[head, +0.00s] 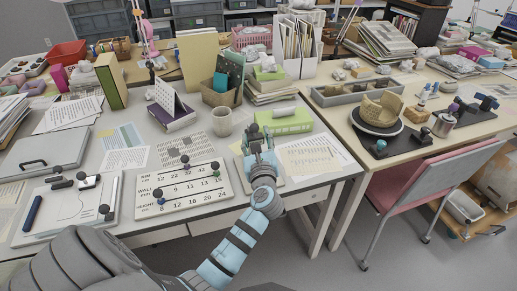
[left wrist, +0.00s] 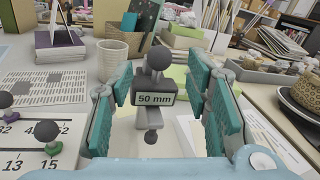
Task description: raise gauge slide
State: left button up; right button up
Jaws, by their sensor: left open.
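The gauge (left wrist: 153,122) stands upright in the left wrist view, a grey post and block with a black "50 mm" label (left wrist: 153,99). A dark round knob (left wrist: 158,58) sits above the label, and a smaller dark knob (left wrist: 151,137) sticks out below it. Which part is the slide I cannot tell for sure. My left gripper (head: 257,143) is open, with its teal pads on either side of the gauge and a visible gap to each. In the head view the gripper mostly hides the gauge. My right gripper is not in view.
A number board (head: 190,207) with rim, wall and height rows and dark ball-topped pegs lies left of the gripper. A beige cup (head: 221,122) and green box (head: 288,121) stand behind. A printed sheet (head: 310,157) lies right, near the table's edge.

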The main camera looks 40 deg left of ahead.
pick_arm(q)
jog(key=v, duration=0.8)
jog(key=shift+s+r, duration=0.1)
